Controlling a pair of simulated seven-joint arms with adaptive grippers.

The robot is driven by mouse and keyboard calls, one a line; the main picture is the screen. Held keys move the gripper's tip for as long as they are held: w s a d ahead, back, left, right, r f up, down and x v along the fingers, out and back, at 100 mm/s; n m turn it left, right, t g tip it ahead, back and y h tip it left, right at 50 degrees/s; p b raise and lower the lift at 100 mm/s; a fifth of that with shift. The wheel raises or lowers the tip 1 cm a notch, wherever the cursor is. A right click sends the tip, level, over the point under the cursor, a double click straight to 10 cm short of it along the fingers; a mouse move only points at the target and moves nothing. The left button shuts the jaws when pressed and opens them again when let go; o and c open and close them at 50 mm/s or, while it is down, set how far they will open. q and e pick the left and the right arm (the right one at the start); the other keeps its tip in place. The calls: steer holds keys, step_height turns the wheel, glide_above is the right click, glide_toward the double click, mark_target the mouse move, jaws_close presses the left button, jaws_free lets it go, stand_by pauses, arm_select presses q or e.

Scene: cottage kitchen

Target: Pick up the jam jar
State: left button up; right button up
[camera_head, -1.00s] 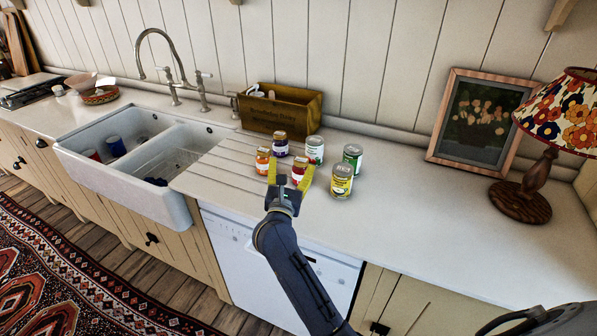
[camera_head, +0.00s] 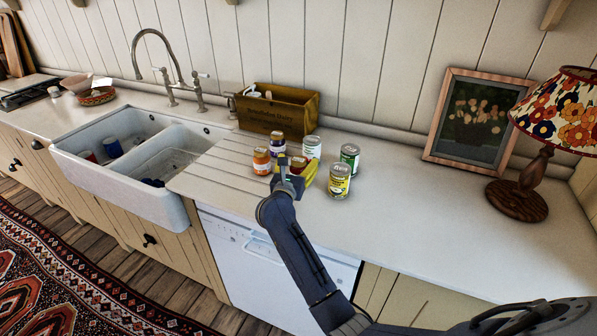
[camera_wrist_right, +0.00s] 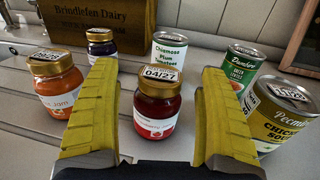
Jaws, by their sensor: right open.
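A red jam jar (camera_wrist_right: 158,105) with a dated gold lid stands upright on the counter. In the right wrist view it sits between the yellow fingers of my right gripper (camera_wrist_right: 158,115), with a gap on both sides. My right gripper (camera_head: 297,168) is open around the jar. In the head view the gripper hides most of the jar. An orange jam jar (camera_wrist_right: 58,85) stands just left of the left finger, and a dark purple jar (camera_wrist_right: 101,44) stands behind. My left gripper is not in view.
A white-labelled can (camera_wrist_right: 168,50), a green can (camera_wrist_right: 240,66) and a yellow can (camera_head: 339,181) stand close behind and right. A wooden crate (camera_head: 277,112) is at the back. The sink (camera_head: 130,185) lies left.

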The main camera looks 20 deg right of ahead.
steer(key=shift+w+d, duration=0.15)
steer(key=shift+w, duration=0.05)
jaws_close()
stand_by(0.6)
